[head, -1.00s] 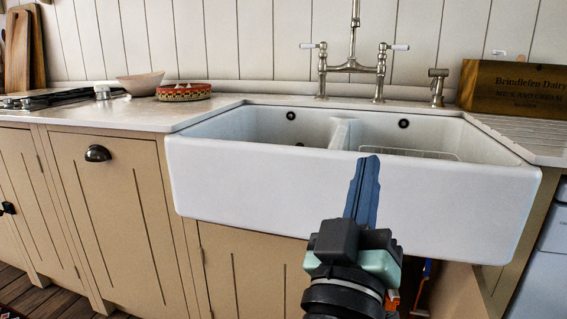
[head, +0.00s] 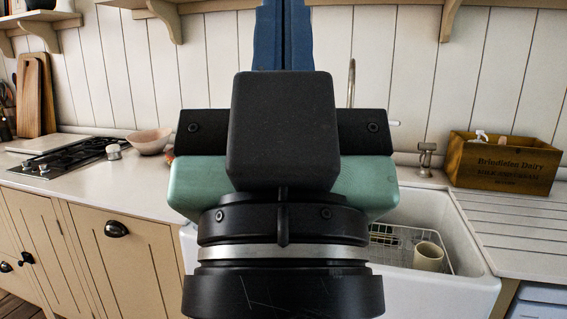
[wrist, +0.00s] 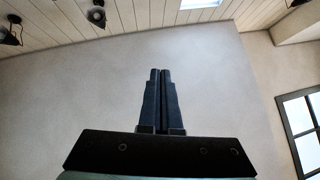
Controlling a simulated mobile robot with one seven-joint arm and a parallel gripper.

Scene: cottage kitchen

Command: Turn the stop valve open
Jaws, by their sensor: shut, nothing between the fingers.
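The stop valve is in neither view now. My gripper (head: 284,30) is large and close in the middle of the head view, its blue fingers pointing up and together, with nothing between them. Their tips run to the top edge of that view. In the wrist view my gripper (wrist: 158,78) is also shut and empty, against a plain pale wall and the plank ceiling. The white sink (head: 455,285) is behind and below my gripper, which hides its left part and most of the tap (head: 351,85). The cupboard space under the sink is out of view.
A wire rack (head: 447,258) and a beige cup (head: 429,257) are in the sink. A wooden crate (head: 505,160) stands on the right worktop. The hob (head: 70,158) and a bowl (head: 150,140) are at left. Shelf brackets (head: 450,15) project above.

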